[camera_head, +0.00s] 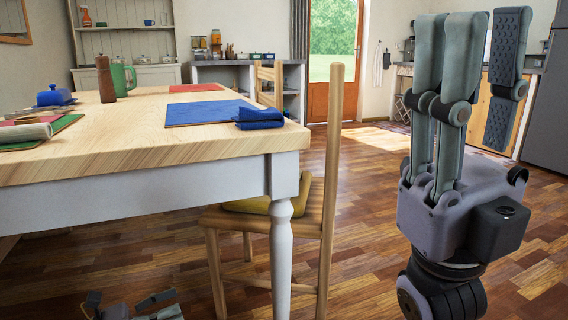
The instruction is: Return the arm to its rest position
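My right gripper (474,50) stands upright at the right of the head view, its fingers pointing up and spread, with dark ribbed pads on one finger. Nothing is between its fingers. It is over the open floor, right of the chair and clear of the table. My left gripper (126,304) shows low at the bottom left, below the table top. Its fingers look apart and empty, and the bottom edge of the picture cuts it off. Most of both arms is out of view.
A wooden table (120,170) with white legs fills the left, bearing mats, a blue cloth (259,117), a green mug (122,78), a pepper mill (105,80) and a blue butter dish (54,96). A wooden chair (329,190) stands at its right end. Floor (365,200) is clear between chair and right gripper.

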